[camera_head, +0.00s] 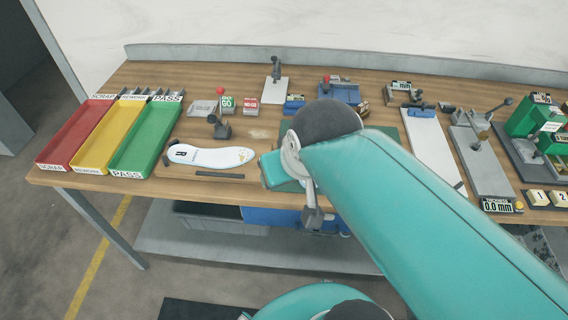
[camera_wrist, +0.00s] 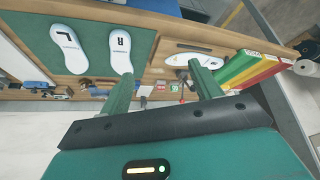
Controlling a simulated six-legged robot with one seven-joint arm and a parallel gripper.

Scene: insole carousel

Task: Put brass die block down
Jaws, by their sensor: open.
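My gripper (camera_wrist: 161,68) is open in the wrist view, its two green fingers wide apart with nothing held between them. In the head view my arm covers the fingers, so their place over the bench is hidden. A small brass-coloured piece (camera_head: 362,106) sits on the bench beside a blue fixture, right of centre at the back; it may be the brass die block, but it is too small to tell. No brass block shows clearly in the wrist view.
Red (camera_head: 75,140), yellow (camera_head: 108,140) and green (camera_head: 146,140) trays stand at the bench's left end. A white insole (camera_head: 210,156) marked R lies beside them. Small gauges and fixtures line the back. A long white plate (camera_head: 432,146) and a grey press (camera_head: 482,160) stand right.

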